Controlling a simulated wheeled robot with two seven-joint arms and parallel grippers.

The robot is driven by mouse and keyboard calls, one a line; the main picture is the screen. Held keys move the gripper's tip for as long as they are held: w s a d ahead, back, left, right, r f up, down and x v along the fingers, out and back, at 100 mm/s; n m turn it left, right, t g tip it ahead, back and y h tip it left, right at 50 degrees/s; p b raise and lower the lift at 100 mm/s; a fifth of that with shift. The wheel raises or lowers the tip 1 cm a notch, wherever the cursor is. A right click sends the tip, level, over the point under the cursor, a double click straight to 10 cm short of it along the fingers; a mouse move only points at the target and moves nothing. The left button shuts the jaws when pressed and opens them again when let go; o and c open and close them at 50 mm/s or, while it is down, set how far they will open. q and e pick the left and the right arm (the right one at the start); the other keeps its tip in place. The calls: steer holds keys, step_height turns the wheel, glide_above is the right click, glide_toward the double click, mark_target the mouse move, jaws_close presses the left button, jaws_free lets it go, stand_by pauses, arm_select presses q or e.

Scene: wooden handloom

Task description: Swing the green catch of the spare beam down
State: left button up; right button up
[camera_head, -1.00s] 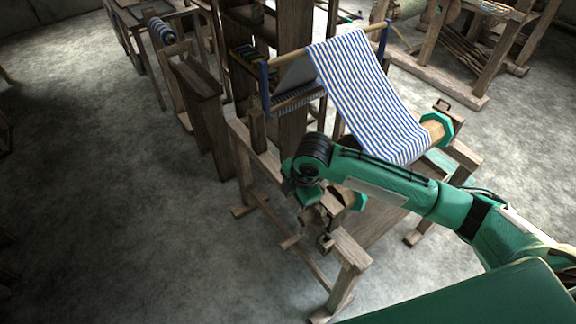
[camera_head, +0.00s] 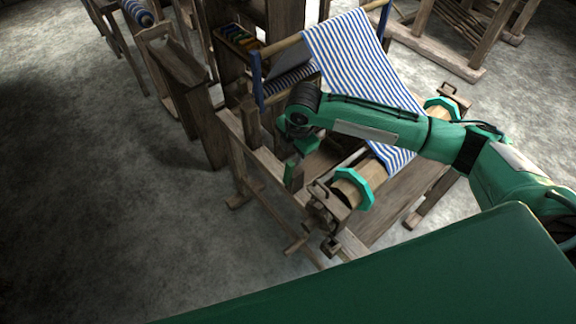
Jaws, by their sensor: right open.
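My right arm reaches in from the right, across the front of the loom. Its gripper (camera_head: 294,172) points down beside the loom's near left side frame, above and behind the near end of the front beam. The gripper is open; nothing shows between its fingers, though they are small and partly dark. The front beam (camera_head: 371,171) is pale wood, with a green toothed wheel (camera_head: 353,190) at its near end and another (camera_head: 441,108) at its far end. I cannot make out a green catch or tell which beam is the spare one. My left gripper is not in view.
Blue and white striped cloth (camera_head: 352,60) slopes down to the front beam. A wooden bracket with a handle (camera_head: 326,203) stands at the beam's near end. Posts of the loom frame (camera_head: 206,127) rise left of the gripper. Bare floor (camera_head: 110,220) lies to the left.

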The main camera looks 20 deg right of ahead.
mark_target(291, 164)
steer(key=f, duration=0.1)
steer(key=f+p, duration=0.1)
steer(key=f, duration=0.3)
steer(key=shift+w+a+f, duration=0.2)
steer(key=shift+w+f, duration=0.05)
steer(key=shift+w, duration=0.05)
steer(key=f, duration=0.1)
steer(key=f+p, duration=0.1)
steer(key=f, duration=0.1)
steer(key=w+f, duration=0.1)
steer(key=f, duration=0.1)
steer(key=shift+a, duration=0.15)
steer(key=shift+f, duration=0.45)
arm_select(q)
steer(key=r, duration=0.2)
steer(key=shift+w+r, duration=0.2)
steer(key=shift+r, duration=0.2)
arm_select(e)
jaws_close()
